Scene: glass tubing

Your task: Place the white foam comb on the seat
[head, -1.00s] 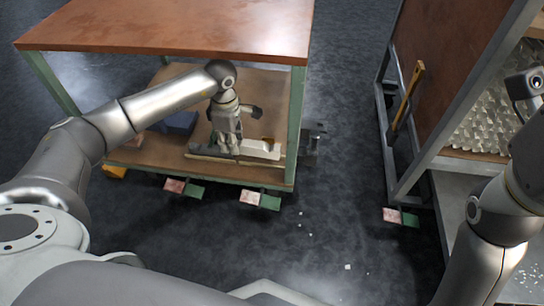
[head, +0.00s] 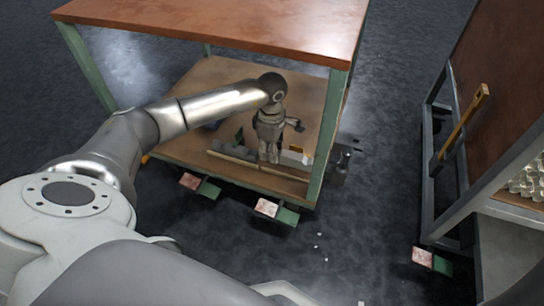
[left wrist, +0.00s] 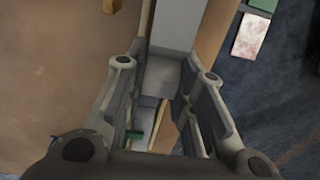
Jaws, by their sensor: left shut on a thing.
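My left gripper (head: 268,158) reaches down over the lower shelf of the green-legged table, near the shelf's front edge. In the left wrist view its two fingers (left wrist: 158,105) stand on either side of a pale, stepped bar (left wrist: 180,25), which looks like the white foam comb. The gripper is shut on it. In the head view the pale end of the comb (head: 295,158) shows to the right of the fingers; they hide its middle. I cannot tell its teeth or whether it touches the shelf. I cannot make out the seat for certain. My right gripper is out of view.
The table's brown top (head: 215,25) overhangs the lower shelf (head: 190,148), and a green leg (head: 327,140) stands close to the right. A thin wooden strip (head: 250,166) runs along the shelf's front. A wooden-handled tool (head: 465,122) hangs on the rack at right. Dark floor lies between.

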